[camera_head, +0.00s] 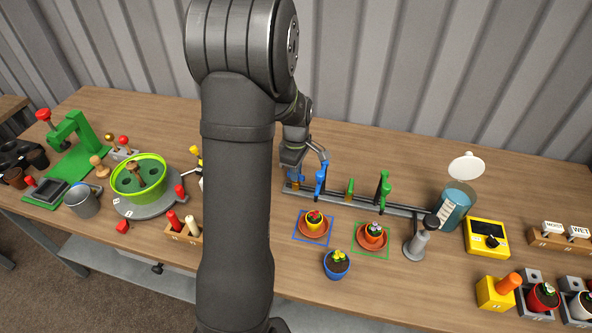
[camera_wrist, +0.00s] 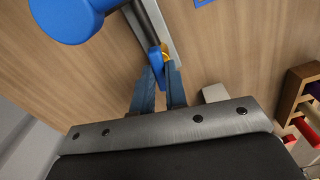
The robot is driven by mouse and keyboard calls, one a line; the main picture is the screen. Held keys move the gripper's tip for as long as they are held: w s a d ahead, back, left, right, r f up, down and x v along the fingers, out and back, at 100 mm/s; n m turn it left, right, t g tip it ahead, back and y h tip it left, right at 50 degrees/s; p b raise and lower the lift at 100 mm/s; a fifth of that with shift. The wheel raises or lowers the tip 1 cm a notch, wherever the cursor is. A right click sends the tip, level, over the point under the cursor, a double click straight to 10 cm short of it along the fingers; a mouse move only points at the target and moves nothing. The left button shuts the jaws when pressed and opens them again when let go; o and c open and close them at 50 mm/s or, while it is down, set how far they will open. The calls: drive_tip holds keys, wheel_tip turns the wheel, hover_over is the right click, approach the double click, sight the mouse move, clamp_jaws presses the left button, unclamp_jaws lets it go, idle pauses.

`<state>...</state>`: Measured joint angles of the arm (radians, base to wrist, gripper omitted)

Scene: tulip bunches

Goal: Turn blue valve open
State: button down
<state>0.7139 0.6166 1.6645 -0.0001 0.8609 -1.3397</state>
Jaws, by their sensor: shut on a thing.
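The blue valve (camera_wrist: 155,57) is a small blue handle on the grey pipe. In the wrist view its end sits between the fingertips of my gripper (camera_wrist: 162,72), which is shut on it. A bit of orange-yellow shows right beside the fingertips. The head view shows my gripper (camera_head: 291,172) low at the left end of the pipe (camera_head: 335,198), where my arm partly hides the valve. The blue tap (camera_head: 321,180) stands upright just right of it; its big rounded blue top shows close up in the wrist view (camera_wrist: 68,18). How far the valve is turned cannot be told.
A green valve (camera_head: 349,188) and a green tap (camera_head: 383,190) stand farther right on the pipe. Potted flowers sit on terracotta saucers in front, in blue and green outlined squares. A blue pot (camera_head: 337,265) stands nearer. A jug (camera_head: 456,205) is at the right.

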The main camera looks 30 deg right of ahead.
drive_tip(key=c, duration=1.4)
unclamp_jaws()
drive_tip(key=shift+c, duration=0.2)
wheel_tip(320, 180, up, 18)
drive_tip(key=shift+f, duration=0.25)
drive_tip(key=shift+f, duration=0.1)
wheel_tip(320, 180, down, 17)
drive_tip(key=shift+f, duration=0.15)
